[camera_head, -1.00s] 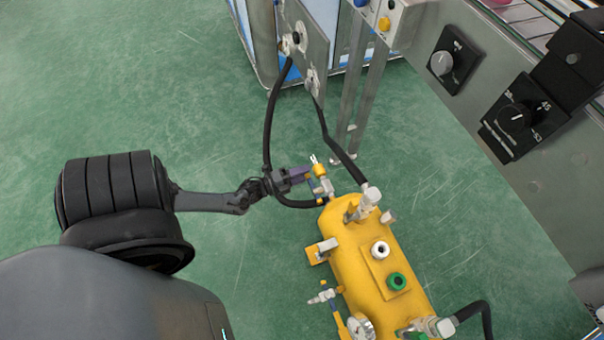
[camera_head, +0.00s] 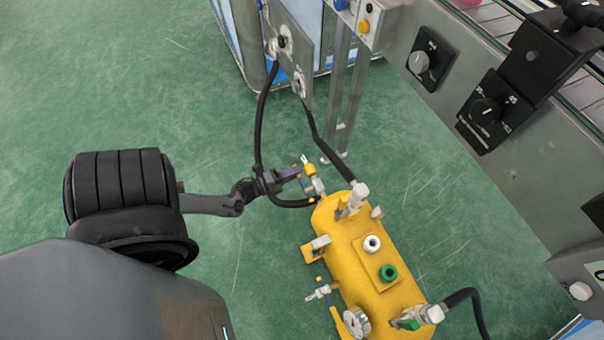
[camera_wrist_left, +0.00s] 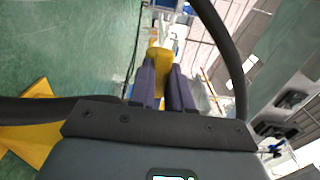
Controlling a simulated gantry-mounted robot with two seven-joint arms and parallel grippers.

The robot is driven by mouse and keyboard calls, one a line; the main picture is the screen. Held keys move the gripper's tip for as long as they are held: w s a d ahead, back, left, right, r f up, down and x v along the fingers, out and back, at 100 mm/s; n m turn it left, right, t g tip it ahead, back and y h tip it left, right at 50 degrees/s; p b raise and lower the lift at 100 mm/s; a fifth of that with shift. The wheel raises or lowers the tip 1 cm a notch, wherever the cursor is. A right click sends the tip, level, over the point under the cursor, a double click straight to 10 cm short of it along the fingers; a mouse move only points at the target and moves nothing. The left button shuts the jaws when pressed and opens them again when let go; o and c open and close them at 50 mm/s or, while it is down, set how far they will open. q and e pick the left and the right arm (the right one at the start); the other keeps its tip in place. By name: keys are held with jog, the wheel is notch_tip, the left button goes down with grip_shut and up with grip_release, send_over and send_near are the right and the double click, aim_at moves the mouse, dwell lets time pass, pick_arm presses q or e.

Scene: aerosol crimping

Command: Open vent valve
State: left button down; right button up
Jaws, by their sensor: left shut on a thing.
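The yellow tank (camera_head: 350,240) lies on the green floor in the head view, with several valves and fittings on it. A small valve with a yellow handle (camera_head: 310,169) stands at its far end. My left gripper (camera_head: 292,174) is at this valve. In the left wrist view my left gripper (camera_wrist_left: 165,75) has its purple fingers shut on the yellow valve handle (camera_wrist_left: 159,58), which shows between and beyond the fingertips. The exact contact is small in the head view. My right gripper is not in view.
Black hoses (camera_head: 260,125) run from a metal plate (camera_head: 292,50) down to the tank, close around my left wrist. A pressure gauge (camera_head: 356,321) is at the tank's near end. A grey machine panel with a black dial (camera_head: 484,112) stands at right. The floor at left is clear.

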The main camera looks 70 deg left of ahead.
pick_arm(q)
jog(key=shift+r, duration=0.1)
jog(key=c, duration=1.1)
grip_release()
jog(key=shift+o, duration=0.2)
jog(key=s+p, duration=0.2)
jog(key=s, duration=0.9)
jog(key=shift+d+p, duration=0.2)
jog(key=shift+p, duration=0.15)
